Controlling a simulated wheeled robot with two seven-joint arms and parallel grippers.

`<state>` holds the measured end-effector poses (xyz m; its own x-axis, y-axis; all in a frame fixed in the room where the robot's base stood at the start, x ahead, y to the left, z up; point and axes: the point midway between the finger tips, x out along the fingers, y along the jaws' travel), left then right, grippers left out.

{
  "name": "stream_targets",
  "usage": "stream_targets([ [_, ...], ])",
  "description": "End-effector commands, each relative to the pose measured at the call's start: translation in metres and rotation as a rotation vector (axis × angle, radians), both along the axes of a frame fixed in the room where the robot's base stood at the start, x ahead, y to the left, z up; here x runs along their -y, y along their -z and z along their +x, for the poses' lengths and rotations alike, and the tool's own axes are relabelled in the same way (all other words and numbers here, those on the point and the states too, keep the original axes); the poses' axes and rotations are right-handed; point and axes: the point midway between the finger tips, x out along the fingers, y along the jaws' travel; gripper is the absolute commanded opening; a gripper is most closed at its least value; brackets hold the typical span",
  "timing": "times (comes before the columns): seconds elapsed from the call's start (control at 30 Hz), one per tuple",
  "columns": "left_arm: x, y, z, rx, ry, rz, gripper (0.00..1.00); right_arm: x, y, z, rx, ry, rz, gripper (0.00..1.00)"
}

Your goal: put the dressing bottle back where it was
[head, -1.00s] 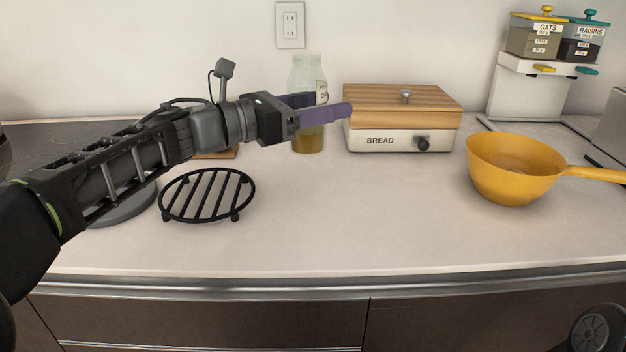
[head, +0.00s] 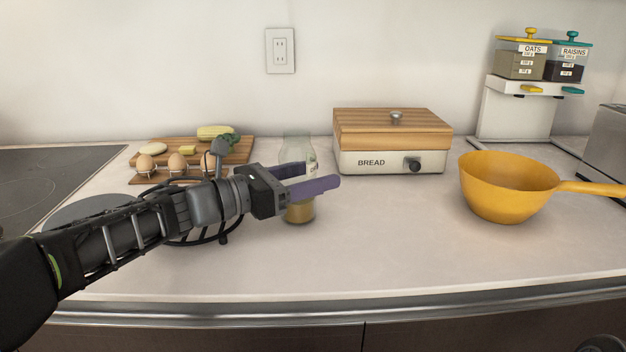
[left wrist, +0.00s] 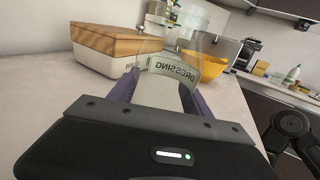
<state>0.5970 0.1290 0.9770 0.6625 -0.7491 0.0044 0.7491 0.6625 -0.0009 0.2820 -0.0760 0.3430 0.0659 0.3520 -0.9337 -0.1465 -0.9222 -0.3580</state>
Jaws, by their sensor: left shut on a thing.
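The dressing bottle (head: 299,212) is clear glass with yellowish-brown dressing at the bottom. It stands upright between the purple fingers of my left gripper (head: 316,178), which is shut on it around the middle. The fingers hide part of its body. Its base is at or close to the counter; I cannot tell whether it touches. In the left wrist view the bottle (left wrist: 174,70) sits between the fingers, with its DRESSING label reading mirrored. My right gripper is not in view.
The bread box (head: 390,144) stands behind and right of the bottle. A yellow pan (head: 508,190) is farther right. A black trivet (head: 222,236) is left, partly behind my arm. A wooden board (head: 240,152) with eggs and vegetables lies back left. Counter right of the bottle is clear.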

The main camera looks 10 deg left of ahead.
Motion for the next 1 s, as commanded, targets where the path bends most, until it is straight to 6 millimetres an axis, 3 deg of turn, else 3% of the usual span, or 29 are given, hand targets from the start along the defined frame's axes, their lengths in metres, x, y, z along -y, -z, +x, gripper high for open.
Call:
stream_targets([
  [0.37,-0.0001,0.0027,-0.0001,0.003,0.000,0.000,0.00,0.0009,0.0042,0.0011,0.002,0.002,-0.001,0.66],
  [0.4,-0.0002,0.0024,-0.0001,0.001,0.000,0.000,0.59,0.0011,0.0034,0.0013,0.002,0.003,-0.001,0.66],
  [0.67,-0.0001,0.0019,-0.0001,0.001,0.000,0.000,0.79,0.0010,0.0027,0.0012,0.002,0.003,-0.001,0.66],
  [1.0,-0.0001,-0.0013,-0.0001,0.001,0.000,0.000,0.79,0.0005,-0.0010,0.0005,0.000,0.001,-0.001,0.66],
])
